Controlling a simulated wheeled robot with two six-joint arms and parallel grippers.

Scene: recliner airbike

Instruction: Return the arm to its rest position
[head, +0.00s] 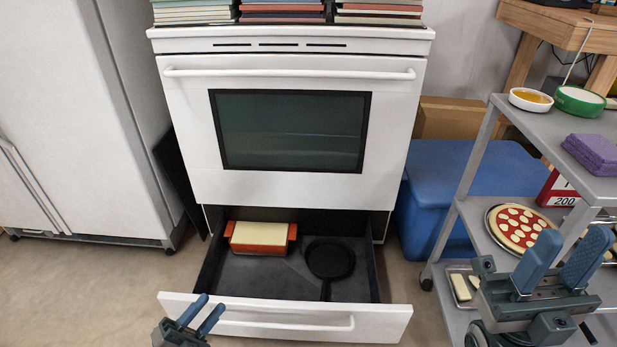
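My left gripper (201,314) is low in the head view, in front of the left part of the open oven drawer (230,318). Its two blue fingers are apart with nothing between them. My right gripper (564,260) is at the lower right, in front of the grey cart. Its blue fingers are spread wide and empty. The drawer under the white oven (190,130) is pulled out. It holds an orange dish with a cream top (261,237) at the back left and a black pan (330,260) on the right.
The grey cart (480,190) at right carries a pizza (518,229), bowls and purple cloths (592,153). A blue bin (440,190) stands between oven and cart. A white fridge (90,110) is at left. Stacked books (282,12) lie on the stove. Floor at lower left is clear.

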